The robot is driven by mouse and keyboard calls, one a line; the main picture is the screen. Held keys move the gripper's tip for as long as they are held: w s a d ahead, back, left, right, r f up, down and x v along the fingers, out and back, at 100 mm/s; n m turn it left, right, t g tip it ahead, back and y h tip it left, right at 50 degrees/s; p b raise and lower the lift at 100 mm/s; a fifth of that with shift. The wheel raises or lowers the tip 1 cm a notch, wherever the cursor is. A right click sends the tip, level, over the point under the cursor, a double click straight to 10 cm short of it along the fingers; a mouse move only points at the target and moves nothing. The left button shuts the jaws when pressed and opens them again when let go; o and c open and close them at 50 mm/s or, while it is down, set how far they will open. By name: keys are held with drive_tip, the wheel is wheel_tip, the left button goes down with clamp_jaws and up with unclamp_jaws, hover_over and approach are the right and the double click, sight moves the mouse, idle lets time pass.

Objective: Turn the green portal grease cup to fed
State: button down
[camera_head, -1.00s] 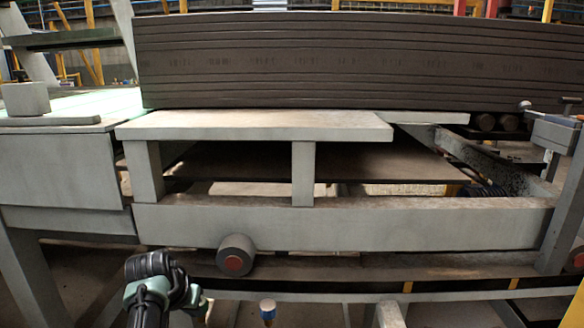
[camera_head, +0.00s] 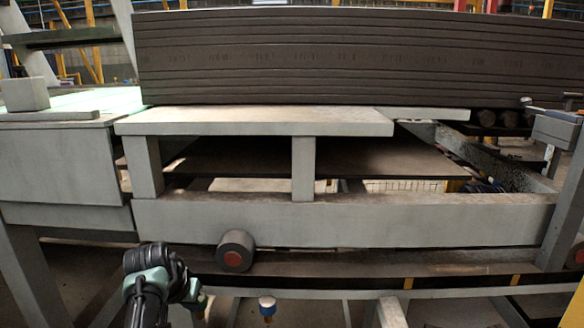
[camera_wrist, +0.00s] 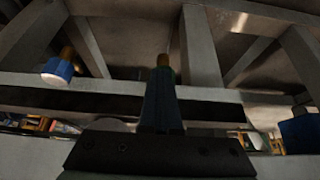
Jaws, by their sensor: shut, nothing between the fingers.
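In the wrist view a brass stem with a sliver of green (camera_wrist: 163,60) stands straight beyond my fingertips; this looks like the green grease cup. Most of it is hidden behind my fingers. My gripper (camera_wrist: 161,88) is shut and empty, its narrow dark fingers lined up with that stem. Whether they touch it I cannot tell. In the head view my arm reaches in at the lower left, and the fingers cannot be made out there. The cup's fed marking is not visible.
A blue cup with a white face (camera_wrist: 56,73) and brass stem is left in the wrist view; a blue cup (camera_head: 267,307) shows under the frame in the head view. A blue block-like thing (camera_wrist: 300,132) is at right.

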drive_tip(key=shift+a, duration=0.5)
drive_tip(key=shift+r+p, duration=0.15)
drive_tip(key=shift+p, duration=0.35)
drive_tip(key=shift+s+p, duration=0.35)
drive_tip(key=shift+p, duration=0.3)
wheel_tip(320, 180, up, 6)
drive_tip(key=p, duration=0.5)
